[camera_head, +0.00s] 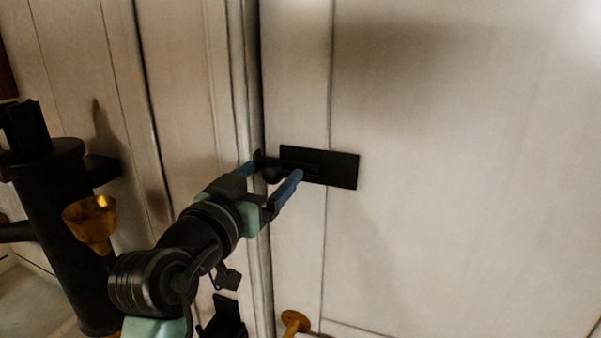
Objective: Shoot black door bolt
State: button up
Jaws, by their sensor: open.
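The black door bolt (335,169) is a dark plate fixed on the pale door (450,200), close to the door's left edge. A dark rod and a rounded knob show at the plate's left end, near the gap to the frame. My gripper (273,172) is open, its two blue fingers at the left end of the bolt. One finger is on the left by the frame and the other on the right, with the knob seen between them. I cannot tell whether the fingers touch the knob. The gripper partly hides the bolt's left end.
The pale door frame (237,90) runs upright left of the door. A brass knob (295,321) sits low on the door below the bolt. The door face right of the bolt is clear.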

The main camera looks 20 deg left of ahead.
jog(key=shift+d, duration=0.1)
jog(key=s+b, duration=0.1)
jog(key=s, duration=1)
jog(key=shift+a, duration=0.2)
